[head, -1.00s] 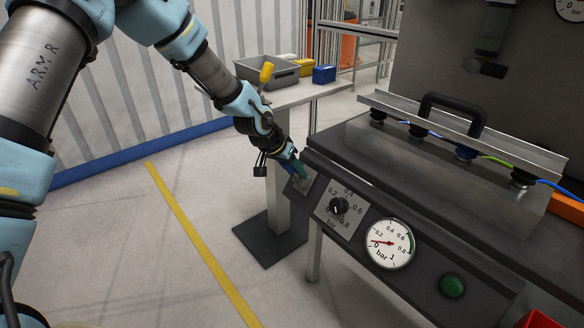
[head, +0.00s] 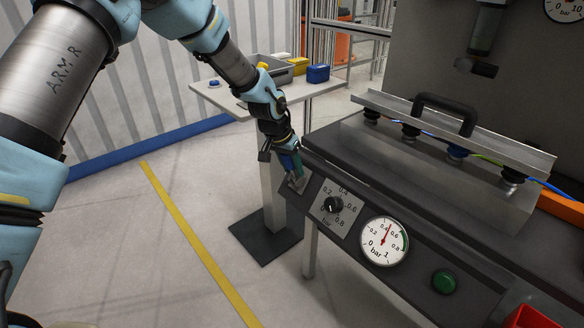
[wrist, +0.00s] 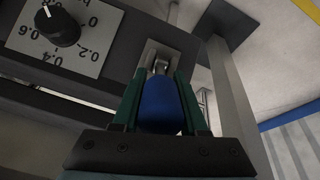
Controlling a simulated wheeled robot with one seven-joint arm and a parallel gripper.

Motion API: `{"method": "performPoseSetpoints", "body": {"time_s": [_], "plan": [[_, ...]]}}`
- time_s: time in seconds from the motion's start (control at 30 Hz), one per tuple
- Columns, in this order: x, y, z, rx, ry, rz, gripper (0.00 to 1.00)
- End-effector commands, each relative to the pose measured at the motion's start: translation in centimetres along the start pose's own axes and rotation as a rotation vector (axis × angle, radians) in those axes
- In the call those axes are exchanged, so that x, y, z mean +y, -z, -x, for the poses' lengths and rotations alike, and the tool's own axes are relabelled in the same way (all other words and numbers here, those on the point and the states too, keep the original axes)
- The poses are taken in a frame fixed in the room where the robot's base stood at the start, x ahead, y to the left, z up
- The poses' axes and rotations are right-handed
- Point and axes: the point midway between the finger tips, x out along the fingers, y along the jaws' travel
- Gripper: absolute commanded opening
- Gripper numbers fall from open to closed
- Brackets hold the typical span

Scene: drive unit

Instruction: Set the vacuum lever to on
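The vacuum lever has a blue handle (wrist: 160,105) on a metal fork at the panel. In the wrist view the handle lies between my gripper's green fingers (wrist: 160,85), which appear closed against its sides. In the head view my gripper (head: 291,165) is at the left end of the dark front panel, over the lever's metal plate (head: 297,184). My fingers cover most of the lever there. The round vacuum gauge (head: 384,243) reads about 0.5 bar, its needle pointing up and slightly right.
A black dial (head: 333,204) on a pale scale plate sits right of the lever, with a green button (head: 444,281) farther right. A metal bar with suction cups and a black handle (head: 447,110) rests on the unit. A side table (head: 215,97) with bins stands behind my arm.

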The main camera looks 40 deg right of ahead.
Motion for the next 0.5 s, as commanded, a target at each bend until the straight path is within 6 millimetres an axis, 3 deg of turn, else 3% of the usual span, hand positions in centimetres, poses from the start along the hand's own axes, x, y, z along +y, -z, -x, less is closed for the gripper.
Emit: {"method": "performPoseSetpoints", "body": {"time_s": [0.03, 0.23, 0.5], "plan": [[0.05, 0.07, 0.01, 0.001, 0.000, -0.001, 0.48], [0.05, 0.01, -0.01, 0.000, -0.001, 0.001, 0.70], [0.03, -0.02, 0.12, 0.000, -0.001, 0.002, 0.70]]}}
